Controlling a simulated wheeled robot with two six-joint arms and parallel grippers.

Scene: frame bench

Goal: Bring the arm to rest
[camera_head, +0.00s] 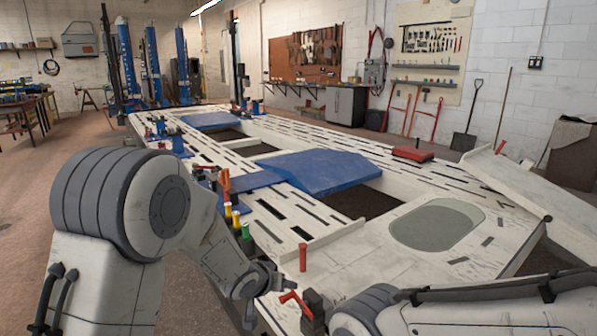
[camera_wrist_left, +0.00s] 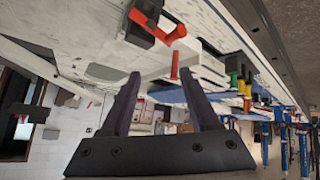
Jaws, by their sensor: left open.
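My left arm comes in from the left in the head view, bent, with its left gripper (camera_head: 272,279) low near the front edge of the white bench (camera_head: 395,262). In the left wrist view, where the scene appears upside down, the two dark fingers of the left gripper (camera_wrist_left: 160,76) stand apart with nothing held. A red upright peg (camera_head: 303,257) and a red-handled clamp (camera_head: 291,299) on a dark block are close by. The clamp (camera_wrist_left: 170,35) and peg (camera_wrist_left: 174,65) also show beyond the fingers. My right arm crosses the bottom right; its gripper is not in view.
Green (camera_head: 246,231), yellow (camera_head: 236,221) and orange (camera_head: 228,212) cylinders line the bench's left edge. Blue panels (camera_head: 315,172) and a red case (camera_head: 412,154) lie on the bench. Blue posts (camera_head: 184,65) stand behind. Open floor lies to the left.

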